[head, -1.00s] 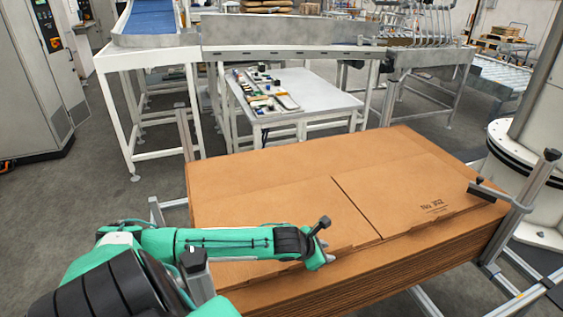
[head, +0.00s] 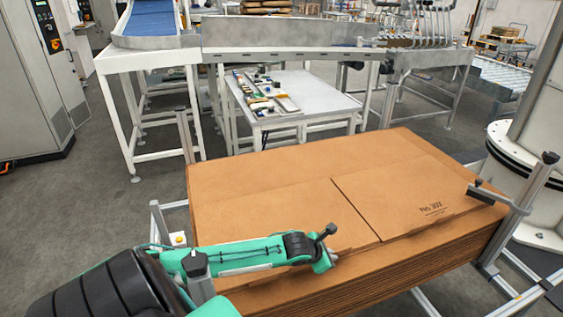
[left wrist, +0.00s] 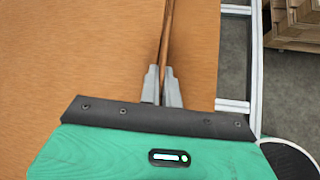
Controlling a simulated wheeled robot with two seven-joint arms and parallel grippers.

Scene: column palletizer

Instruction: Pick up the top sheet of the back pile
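A pile of flat brown cardboard sheets (head: 350,293) lies in front of me in the head view. Its top sheet (head: 270,200) is flat, with a dark slit and a printed mark near the right. My left gripper (head: 328,256) is at the pile's near edge, low against it. In the left wrist view the two grey fingers (left wrist: 162,88) are close together, with a thin brown cardboard edge (left wrist: 167,40) between them. How many layers they hold is hard to tell. My right gripper is out of view.
Grey posts stand around the pile, one at the right corner (head: 528,195) with a dark-tipped bar over the sheet. A white table (head: 325,95) with small parts and a conveyor frame (head: 290,40) stand behind.

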